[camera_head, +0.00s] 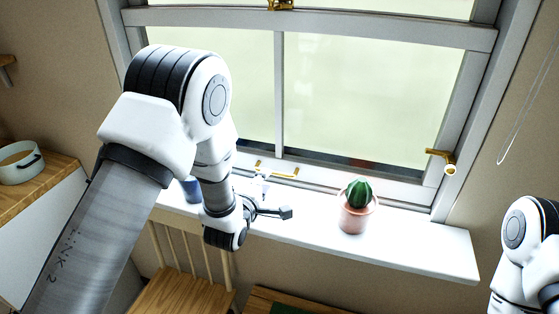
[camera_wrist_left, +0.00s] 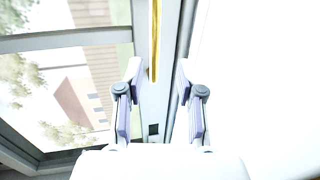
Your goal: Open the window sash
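The window sash (camera_head: 330,172) is a pale grey frame with glass, its bottom rail low, just above the sill. A brass pull bar (camera_head: 277,169) is on that rail. My left gripper (camera_head: 274,196) is just in front of it, partly hidden by its own arm. In the left wrist view the gripper (camera_wrist_left: 159,70) is open, with a finger on each side of the line to the brass bar (camera_wrist_left: 155,40). The bar is beyond the fingertips, and I see no clear contact. My right gripper is out of view; only part of that arm shows at the right edge.
A cactus in a pink pot (camera_head: 354,210) stands on the white sill (camera_head: 420,243), right of my left gripper. A blue cup (camera_head: 191,190) is behind my left arm. A brass handle (camera_head: 442,161) is at the window's right. A wooden chair (camera_head: 180,290) is below.

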